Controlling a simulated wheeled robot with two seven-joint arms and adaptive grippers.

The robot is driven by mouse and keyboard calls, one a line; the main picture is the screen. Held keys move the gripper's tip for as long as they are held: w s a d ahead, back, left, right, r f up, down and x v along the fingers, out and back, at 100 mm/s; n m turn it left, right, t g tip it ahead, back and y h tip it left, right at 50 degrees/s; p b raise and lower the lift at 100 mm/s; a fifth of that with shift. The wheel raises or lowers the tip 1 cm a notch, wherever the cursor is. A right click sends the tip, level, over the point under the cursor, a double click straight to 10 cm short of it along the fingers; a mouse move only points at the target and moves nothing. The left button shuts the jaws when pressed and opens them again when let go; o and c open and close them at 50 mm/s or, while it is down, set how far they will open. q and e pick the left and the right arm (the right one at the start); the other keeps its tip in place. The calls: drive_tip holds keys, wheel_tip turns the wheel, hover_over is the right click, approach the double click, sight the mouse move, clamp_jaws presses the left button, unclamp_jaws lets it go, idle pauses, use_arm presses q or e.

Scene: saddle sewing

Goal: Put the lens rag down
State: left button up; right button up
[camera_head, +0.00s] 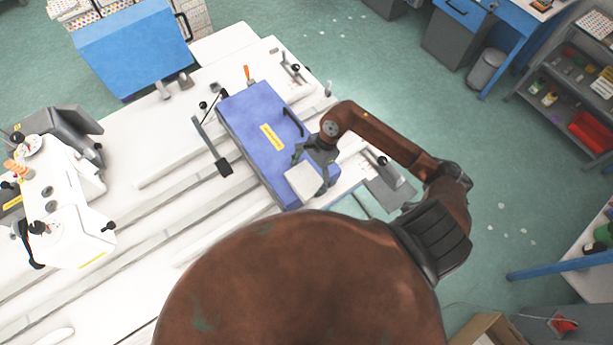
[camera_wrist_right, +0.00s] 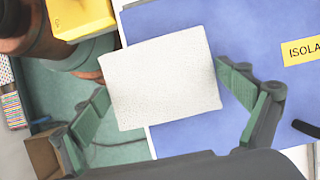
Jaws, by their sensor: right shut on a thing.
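The lens rag (camera_head: 304,183) is a whitish, flat, textured rectangle. My right gripper (camera_head: 317,160) is shut on it. In the right wrist view the rag (camera_wrist_right: 160,80) lies between the two green-padded fingers of the right gripper (camera_wrist_right: 163,95), one at each side. The rag overlaps the near right corner of a blue case (camera_head: 245,112) in the head view. I cannot tell whether it touches the case. The case also fills much of the right wrist view (camera_wrist_right: 262,30). My left gripper is not in view.
The blue case has a dark handle (camera_head: 293,122) and a yellow label (camera_head: 272,137). It sits on a white table (camera_head: 150,135) with long rails. A white sewing machine (camera_head: 70,215) stands at the left. A grey plate (camera_head: 388,193) lies right of the rag.

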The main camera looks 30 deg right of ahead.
drive_tip(key=o, duration=0.6)
drive_tip(key=shift+f, duration=0.1)
drive_tip(key=shift+o, duration=0.6)
drive_tip(key=b+v, duration=0.3)
drive_tip(key=v, duration=0.9)
drive_tip(key=shift+r, duration=0.25)
